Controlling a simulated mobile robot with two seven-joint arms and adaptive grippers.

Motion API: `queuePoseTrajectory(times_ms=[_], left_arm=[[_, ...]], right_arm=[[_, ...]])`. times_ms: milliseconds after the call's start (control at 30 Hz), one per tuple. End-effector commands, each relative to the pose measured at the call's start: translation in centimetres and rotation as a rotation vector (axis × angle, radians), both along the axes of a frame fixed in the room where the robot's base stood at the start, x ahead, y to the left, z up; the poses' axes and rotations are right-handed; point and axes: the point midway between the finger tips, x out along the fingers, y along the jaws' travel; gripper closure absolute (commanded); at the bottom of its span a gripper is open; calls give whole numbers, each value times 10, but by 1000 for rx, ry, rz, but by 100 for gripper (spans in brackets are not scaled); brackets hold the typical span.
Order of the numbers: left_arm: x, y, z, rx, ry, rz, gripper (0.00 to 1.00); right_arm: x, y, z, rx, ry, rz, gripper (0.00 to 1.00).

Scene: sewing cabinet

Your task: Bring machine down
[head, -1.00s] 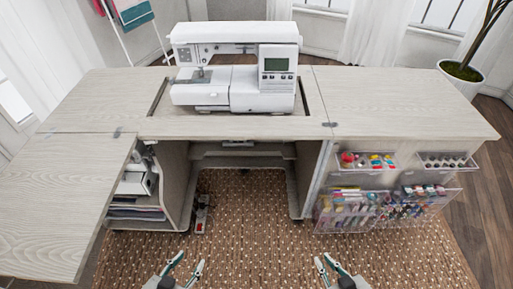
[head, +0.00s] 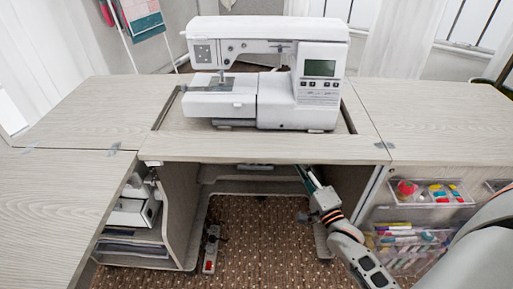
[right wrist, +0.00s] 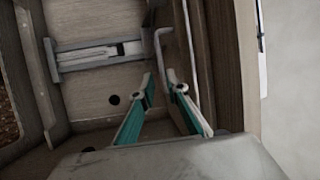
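The white sewing machine (head: 318,100) stands upright in the rectangular opening of the pale wood cabinet top (head: 430,115), its body above the tabletop. My right gripper (head: 303,168) reaches under the front edge into the cabinet's knee space, on its right side; its tips are partly hidden by the tabletop. In the right wrist view, the right gripper (right wrist: 161,77) has its two green fingers apart with nothing clearly held. A bent metal rod (right wrist: 159,42) is just beyond the tips; I cannot tell whether they touch. My left gripper is out of view.
A metal bracket (right wrist: 98,52) is fixed to a panel inside the cabinet. A foot pedal (head: 210,250) stands on the patterned rug (head: 255,245). Clear bins of supplies (head: 430,192) hang at the right front. The left leaf (head: 50,205) extends toward me.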

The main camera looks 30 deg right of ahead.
Motion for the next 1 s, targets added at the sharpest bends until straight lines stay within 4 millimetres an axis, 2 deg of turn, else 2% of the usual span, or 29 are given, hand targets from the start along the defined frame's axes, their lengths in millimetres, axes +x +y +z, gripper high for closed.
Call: queuePoseTrajectory(times_ms=[167,400,600,833,967,1000], left_arm=[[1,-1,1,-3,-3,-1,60],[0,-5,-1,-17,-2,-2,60],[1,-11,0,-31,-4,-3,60],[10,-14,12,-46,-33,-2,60],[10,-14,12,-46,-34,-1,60],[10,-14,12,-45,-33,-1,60]], right_arm=[[14,-5,4,20,-15,-1,86],[49,-10,9,18,-12,-1,86],[70,-13,13,17,-10,0,86],[77,-14,16,16,-11,0,86],[77,-13,16,16,-11,0,86],[77,-13,16,16,-11,0,88]])
